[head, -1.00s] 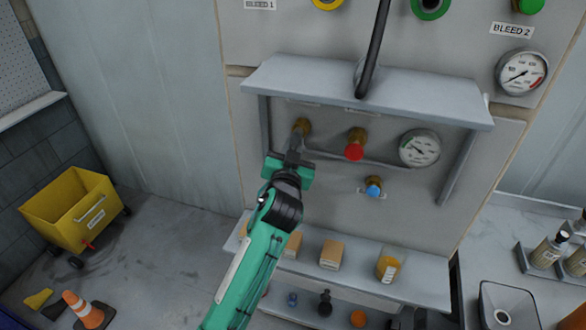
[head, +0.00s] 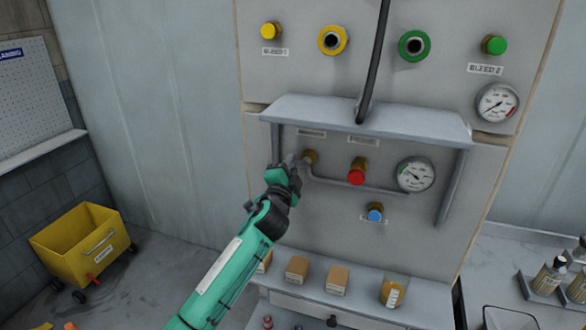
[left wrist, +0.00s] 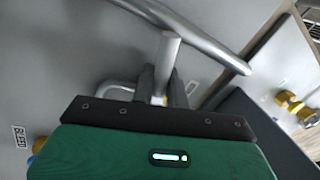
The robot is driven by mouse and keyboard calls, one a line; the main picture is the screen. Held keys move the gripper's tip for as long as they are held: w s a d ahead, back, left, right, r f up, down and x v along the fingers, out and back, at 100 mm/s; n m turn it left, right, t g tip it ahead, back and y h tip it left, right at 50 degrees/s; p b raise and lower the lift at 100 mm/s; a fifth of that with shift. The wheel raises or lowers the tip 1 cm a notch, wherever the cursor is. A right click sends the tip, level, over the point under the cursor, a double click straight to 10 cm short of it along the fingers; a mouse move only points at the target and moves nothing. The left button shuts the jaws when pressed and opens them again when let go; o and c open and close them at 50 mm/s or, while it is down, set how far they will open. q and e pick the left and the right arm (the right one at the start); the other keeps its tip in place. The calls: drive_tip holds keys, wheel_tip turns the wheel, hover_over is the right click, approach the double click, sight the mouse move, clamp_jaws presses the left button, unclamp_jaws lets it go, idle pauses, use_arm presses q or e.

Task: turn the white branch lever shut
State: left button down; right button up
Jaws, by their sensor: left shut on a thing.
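My left gripper (head: 291,163) is at the panel below the grey shelf, just left of a brass valve (head: 310,157). It is shut on the white branch lever (left wrist: 168,52), whose pale bar stands out between the two dark fingers (left wrist: 158,84) in the left wrist view. In the head view the gripper hides most of the lever. My right gripper is not in view.
A grey shelf (head: 370,118) overhangs the valve, and a black hose (head: 375,65) hangs in front. A red-knobbed valve (head: 356,173), a blue knob (head: 375,212) and a gauge (head: 415,174) are to the right. Small boxes (head: 297,268) stand on the lower shelf.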

use_arm(q)
drive_tip(key=m, duration=0.2)
drive_tip(key=r+m+h+p, duration=0.1)
drive_tip(key=m, duration=0.1)
drive_tip(key=shift+a+r, duration=0.1)
drive_tip(key=shift+a, duration=0.05)
drive_tip(key=shift+r+m+p, duration=0.1)
drive_tip(key=shift+m+p, duration=0.25)
drive_tip(key=shift+m, duration=0.15)
drive_tip(key=c, duration=1.5)
unclamp_jaws()
drive_tip(key=shift+o, duration=0.2)
